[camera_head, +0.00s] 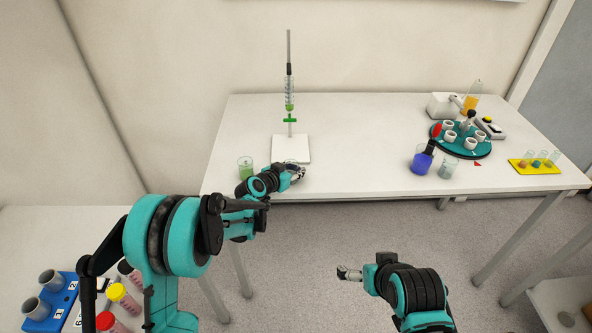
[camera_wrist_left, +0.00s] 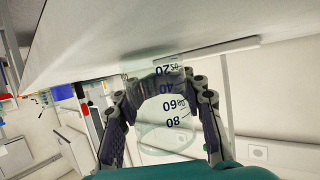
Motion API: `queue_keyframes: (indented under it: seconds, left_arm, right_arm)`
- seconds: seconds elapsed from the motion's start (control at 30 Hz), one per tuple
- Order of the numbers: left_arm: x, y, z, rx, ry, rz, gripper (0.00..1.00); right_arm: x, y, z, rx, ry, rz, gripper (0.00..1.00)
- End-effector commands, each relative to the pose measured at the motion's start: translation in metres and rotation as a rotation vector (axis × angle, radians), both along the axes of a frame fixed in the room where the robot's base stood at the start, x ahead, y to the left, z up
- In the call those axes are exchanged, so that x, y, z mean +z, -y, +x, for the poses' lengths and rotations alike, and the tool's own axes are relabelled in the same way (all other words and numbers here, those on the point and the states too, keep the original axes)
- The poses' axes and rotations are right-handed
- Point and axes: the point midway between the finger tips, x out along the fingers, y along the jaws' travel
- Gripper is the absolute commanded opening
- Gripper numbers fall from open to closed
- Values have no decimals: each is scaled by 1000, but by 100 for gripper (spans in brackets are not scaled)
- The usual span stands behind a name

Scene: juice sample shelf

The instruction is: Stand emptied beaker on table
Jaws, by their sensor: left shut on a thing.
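A clear glass beaker (camera_wrist_left: 165,122) with blue volume marks sits between the fingers of my left gripper (camera_wrist_left: 162,108), which is shut on it. It looks empty. In the left wrist view, which is upside down, its base end is close to the white table (camera_wrist_left: 110,45); I cannot tell whether they touch. In the head view my left gripper (camera_head: 296,173) is at the front edge of the table (camera_head: 350,150), before the stand, and the beaker is mostly hidden. My right gripper (camera_head: 348,273) is in front of the table, over the floor; its opening is unclear.
A beaker of green liquid (camera_head: 245,168) stands just left of my left gripper. Behind is a burette stand with a white base (camera_head: 291,150). A blue-filled vessel (camera_head: 421,163), a clear beaker (camera_head: 447,168) and a teal round tray (camera_head: 478,152) are at right. The middle table is clear.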

Motion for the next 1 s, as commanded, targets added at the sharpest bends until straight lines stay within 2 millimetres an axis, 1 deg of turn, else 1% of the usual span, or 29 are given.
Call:
queue_keyframes:
  seconds: [0.2,0.23,0.27,0.3,0.33,0.6,0.7,0.77,0.87,1.0]
  left_arm:
    - [-4,0,0,0,0,0,0]
    - [-3,0,0,0,0,0,38]
    - [-3,0,0,0,0,0,46]
    - [-3,0,0,0,0,0,56]
    - [-3,0,0,0,0,0,60]
    - [-2,0,0,0,0,0,60]
    - [3,0,0,0,0,0,60]
    - [5,-4,-6,1,0,0,60]
    - [13,-14,-20,3,0,-1,60]
    - [26,-31,-45,3,-1,-1,60]
  right_arm:
    - [-4,0,0,0,0,0,100]
    - [-3,0,0,0,0,0,100]
    - [-3,0,0,0,0,0,100]
    - [-2,0,0,0,0,0,100]
    - [-2,0,0,0,0,0,100]
    - [-2,0,0,0,0,0,100]
    - [3,0,0,0,0,0,100]
    - [4,0,0,0,0,0,100]
    - [10,0,0,0,0,0,100]
    - [18,0,0,0,0,0,100]
